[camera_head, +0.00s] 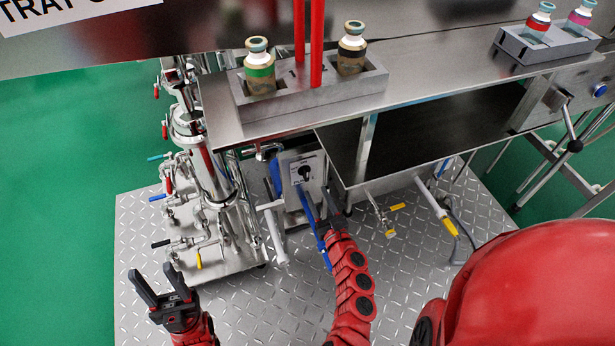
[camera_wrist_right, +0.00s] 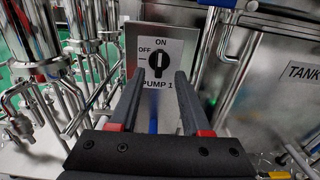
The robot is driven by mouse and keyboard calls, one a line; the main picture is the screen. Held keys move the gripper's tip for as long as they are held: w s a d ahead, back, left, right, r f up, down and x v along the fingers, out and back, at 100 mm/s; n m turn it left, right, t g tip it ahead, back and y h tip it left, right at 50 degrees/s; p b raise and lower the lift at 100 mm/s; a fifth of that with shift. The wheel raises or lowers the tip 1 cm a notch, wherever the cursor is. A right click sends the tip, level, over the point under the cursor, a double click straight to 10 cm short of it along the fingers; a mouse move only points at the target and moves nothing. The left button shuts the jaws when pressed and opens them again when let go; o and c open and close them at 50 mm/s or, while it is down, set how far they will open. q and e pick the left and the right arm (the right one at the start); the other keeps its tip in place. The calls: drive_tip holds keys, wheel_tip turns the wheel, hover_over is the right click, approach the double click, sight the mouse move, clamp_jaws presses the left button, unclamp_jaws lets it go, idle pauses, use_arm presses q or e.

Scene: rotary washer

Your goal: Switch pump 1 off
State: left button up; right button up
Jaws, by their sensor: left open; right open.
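The pump 1 switch is a black rotary knob (camera_wrist_right: 158,62) on a pale panel marked ON above, OFF at left and PUMP 1 below. Its grip looks roughly upright, toward ON. In the head view the knob (camera_head: 304,173) sits on a grey box under the bench. My right gripper (camera_head: 335,198) is open just right of and in front of the panel. In the right wrist view the open fingers (camera_wrist_right: 162,76) point at the panel with the knob between their tips; contact cannot be told. My left gripper (camera_head: 153,274) is open and empty at lower left.
A steel bench (camera_head: 430,85) with a bottle holder (camera_head: 310,95) overhangs the switch box. A pipe and valve assembly (camera_head: 210,180) stands left of it. Hoses and yellow-handled valves (camera_head: 397,207) are to the right. The metal plate floor (camera_head: 280,300) is mostly clear in front.

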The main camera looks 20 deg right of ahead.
sight(307, 175)
drive_tip(key=w+b, duration=0.1)
drive_tip(key=w, duration=0.7)
drive_tip(key=shift+w+a+f+b, duration=0.1)
drive_tip(key=shift+w+a+b, duration=0.05)
drive_tip(key=shift+b, duration=0.15)
clamp_jaws()
